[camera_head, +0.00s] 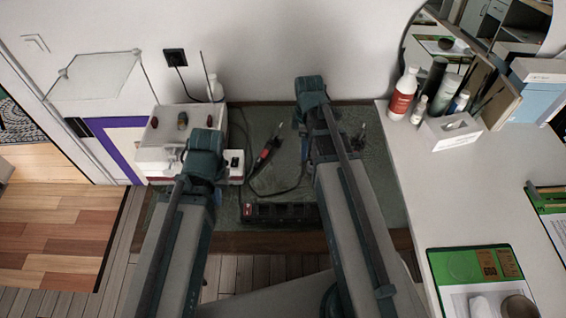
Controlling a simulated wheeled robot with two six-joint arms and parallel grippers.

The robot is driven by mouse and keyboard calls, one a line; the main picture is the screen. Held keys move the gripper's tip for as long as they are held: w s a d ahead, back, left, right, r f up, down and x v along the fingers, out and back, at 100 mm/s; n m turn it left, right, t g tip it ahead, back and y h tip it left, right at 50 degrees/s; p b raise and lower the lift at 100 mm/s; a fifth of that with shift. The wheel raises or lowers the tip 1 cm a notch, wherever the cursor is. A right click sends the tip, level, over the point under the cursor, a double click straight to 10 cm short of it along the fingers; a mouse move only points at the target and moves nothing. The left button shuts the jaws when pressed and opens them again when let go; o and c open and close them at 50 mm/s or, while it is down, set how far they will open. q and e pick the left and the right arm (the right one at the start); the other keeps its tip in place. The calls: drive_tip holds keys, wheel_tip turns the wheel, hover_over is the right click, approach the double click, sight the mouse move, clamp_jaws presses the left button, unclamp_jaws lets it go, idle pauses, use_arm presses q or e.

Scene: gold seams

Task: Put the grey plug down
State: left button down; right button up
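My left gripper (176,155) is at the end of the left arm, over the front of a white box (160,128) on the green work surface. A small grey shape shows at its tip. I cannot tell whether this is the grey plug or part of the gripper, and the finger gap is not clear. My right arm reaches to the back of the work surface, near the wall. The fingers of my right gripper are hidden behind its own wrist. I cannot make out the grey plug for certain anywhere else.
A black power strip (280,213) lies at the front of the green surface (235,205). A red-and-black tool (267,150) with a looping cable lies between my arms. A black plug (175,57) sits in the wall socket. A white desk (470,190) with bottles stands right.

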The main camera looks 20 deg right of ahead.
drive_tip(key=s+a+m, duration=0.4)
drive_tip(key=s+a, duration=0.2)
drive_tip(key=a, duration=0.2)
drive_tip(key=s+a+m+h, duration=0.1)
drive_tip(key=s+a+m, duration=0.4)
drive_tip(key=a, duration=0.4)
drive_tip(key=shift+s+m, duration=0.3)
drive_tip(key=shift+s, duration=0.05)
drive_tip(key=shift+a+r, duration=0.1)
